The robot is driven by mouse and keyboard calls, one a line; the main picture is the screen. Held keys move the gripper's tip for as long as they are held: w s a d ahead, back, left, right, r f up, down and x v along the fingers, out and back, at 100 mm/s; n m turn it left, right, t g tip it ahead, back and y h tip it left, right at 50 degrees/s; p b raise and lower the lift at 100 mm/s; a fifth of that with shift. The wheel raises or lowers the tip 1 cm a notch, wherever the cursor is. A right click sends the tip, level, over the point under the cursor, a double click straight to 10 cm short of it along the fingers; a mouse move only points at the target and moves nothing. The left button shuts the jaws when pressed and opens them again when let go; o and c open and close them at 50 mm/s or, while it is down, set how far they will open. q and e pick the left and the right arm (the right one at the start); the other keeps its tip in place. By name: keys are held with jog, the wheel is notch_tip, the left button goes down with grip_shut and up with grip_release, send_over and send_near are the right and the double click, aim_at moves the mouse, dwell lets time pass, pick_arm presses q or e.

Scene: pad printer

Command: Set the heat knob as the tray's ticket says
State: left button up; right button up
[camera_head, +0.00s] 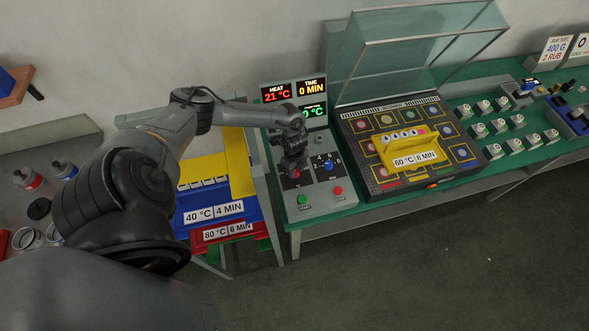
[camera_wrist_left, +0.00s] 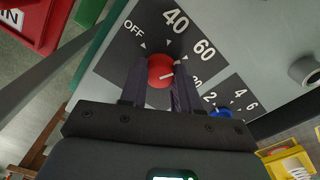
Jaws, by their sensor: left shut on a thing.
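My left gripper (camera_head: 293,168) is shut on the red heat knob (camera_head: 296,174) on the grey control panel. In the left wrist view the fingers (camera_wrist_left: 161,85) sit on either side of the red knob (camera_wrist_left: 161,68). Its white line points right, toward the 60 and the partly hidden label below it; the exact mark is unclear. The dial (camera_wrist_left: 128,42) reads OFF, 40, 60. A yellow tray (camera_head: 400,147) on the dark heater bed has a ticket (camera_head: 415,159) reading 60 °C, 6 MIN. The heat display (camera_head: 277,92) reads 21 °C. My right gripper is not in view.
The blue time knob (camera_wrist_left: 220,113) is close beside the heat knob. Green (camera_head: 304,199) and red (camera_head: 338,190) buttons lie in front. A clear lid (camera_head: 420,45) stands raised. Trays ticketed 40 °C, 4 MIN (camera_head: 213,212) and 80 °C, 6 MIN (camera_head: 228,231) are stacked left.

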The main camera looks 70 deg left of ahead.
pick_arm(q)
jog(key=o, duration=1.1)
jog(key=shift+c, duration=0.2)
notch_tip(320, 180, up, 11)
jog(key=shift+f, duration=0.1)
